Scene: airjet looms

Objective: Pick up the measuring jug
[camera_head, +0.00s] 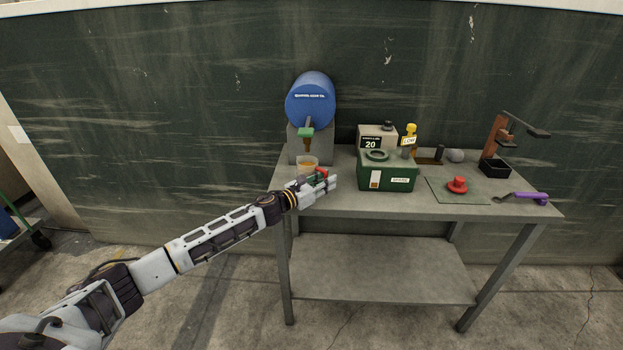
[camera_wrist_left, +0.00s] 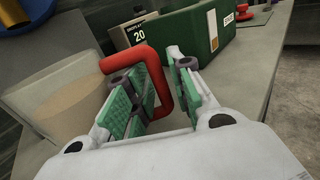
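The measuring jug (camera_head: 307,164) is a translucent cup with amber liquid and a red handle. It stands at the left end of the grey table, below the green tap of a blue drum. My left gripper (camera_head: 328,180) is at the jug's handle side. In the left wrist view, its green-padded fingers (camera_wrist_left: 163,84) stand apart, with the red handle (camera_wrist_left: 160,72) between them. A gap shows beside the handle. My right gripper is out of view.
The blue drum (camera_head: 311,98) stands behind the jug. A green box (camera_head: 388,177) sits close to the right of the gripper, with a beige unit reading 20 (camera_head: 370,134) behind. Farther right are a red knob (camera_head: 457,184) and a purple-handled tool (camera_head: 530,197). The lower shelf (camera_head: 380,270) is empty.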

